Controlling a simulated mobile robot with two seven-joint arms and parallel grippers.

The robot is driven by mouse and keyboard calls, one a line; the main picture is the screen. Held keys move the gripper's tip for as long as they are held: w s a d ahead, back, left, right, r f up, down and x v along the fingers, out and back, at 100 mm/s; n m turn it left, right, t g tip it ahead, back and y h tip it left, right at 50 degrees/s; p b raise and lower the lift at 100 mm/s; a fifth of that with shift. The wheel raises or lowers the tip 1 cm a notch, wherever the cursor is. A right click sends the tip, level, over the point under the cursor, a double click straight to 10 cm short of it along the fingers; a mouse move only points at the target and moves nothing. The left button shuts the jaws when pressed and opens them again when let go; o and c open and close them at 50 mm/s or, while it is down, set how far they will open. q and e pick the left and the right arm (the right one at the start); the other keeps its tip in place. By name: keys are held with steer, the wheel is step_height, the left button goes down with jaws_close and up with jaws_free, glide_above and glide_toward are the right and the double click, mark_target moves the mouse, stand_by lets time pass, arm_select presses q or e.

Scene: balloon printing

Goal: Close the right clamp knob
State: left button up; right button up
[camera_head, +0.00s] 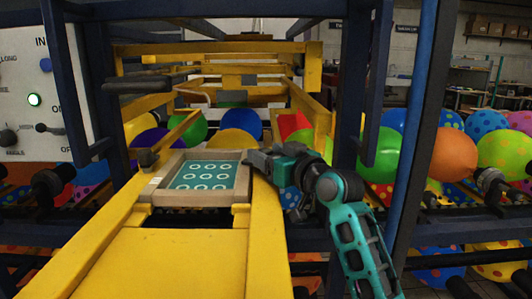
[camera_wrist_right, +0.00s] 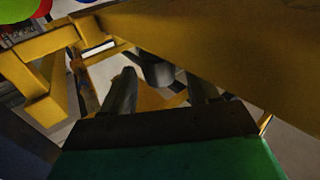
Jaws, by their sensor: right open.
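A screen frame (camera_head: 198,196) with a teal panel of pale rings lies on the yellow printing machine (camera_head: 170,262) in the head view. A dark clamp knob (camera_head: 147,158) stands at the frame's left side. My right gripper (camera_head: 254,160) reaches in from the right to the frame's right edge. In the right wrist view its two dark fingers are apart, and a dark grey cylinder (camera_wrist_right: 156,70), seemingly the right clamp knob, shows between and beyond them. I cannot tell whether they touch it. In the head view the right knob is hidden by my gripper. My left gripper is out of view.
Yellow beams (camera_head: 285,230) run beside and beyond the frame. A dark blue post (camera_head: 418,130) stands to the right of my right arm. A control panel (camera_head: 38,95) with a lit green button is at the left. Balloons (camera_head: 454,157) fill the sides.

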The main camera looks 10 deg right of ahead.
steer(key=shift+w+a, duration=0.2)
steer(key=shift+w, duration=0.35)
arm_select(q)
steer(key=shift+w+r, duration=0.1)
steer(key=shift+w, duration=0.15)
arm_select(e)
steer(key=shift+w, duration=0.1)
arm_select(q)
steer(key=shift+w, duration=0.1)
